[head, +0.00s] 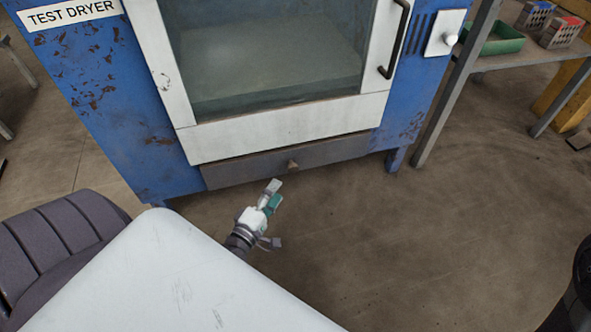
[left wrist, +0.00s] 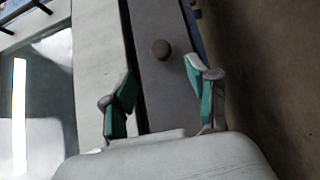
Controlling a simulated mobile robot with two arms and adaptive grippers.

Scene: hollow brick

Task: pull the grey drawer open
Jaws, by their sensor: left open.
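The grey drawer (head: 240,172) is a low, wide front under the blue dryer's white door frame. It looks pushed in, with no visible gap. A small round knob (head: 292,164) stands out from its middle. In the left wrist view, the drawer front (left wrist: 168,98) runs up the picture and the knob (left wrist: 161,49) shows ahead, between the lines of the fingers. My left gripper (head: 272,196) is open and empty, just in front of the drawer and a little below the knob in the head view. Its green-padded fingers (left wrist: 160,78) are apart from the knob. My right gripper is not seen.
The dryer (head: 140,130) has a glass door with a black handle (head: 395,40) above the drawer. A metal table (head: 530,55) at the upper right holds a green tray (head: 497,38) and bricks (head: 562,32). The floor (head: 430,230) before the drawer is clear.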

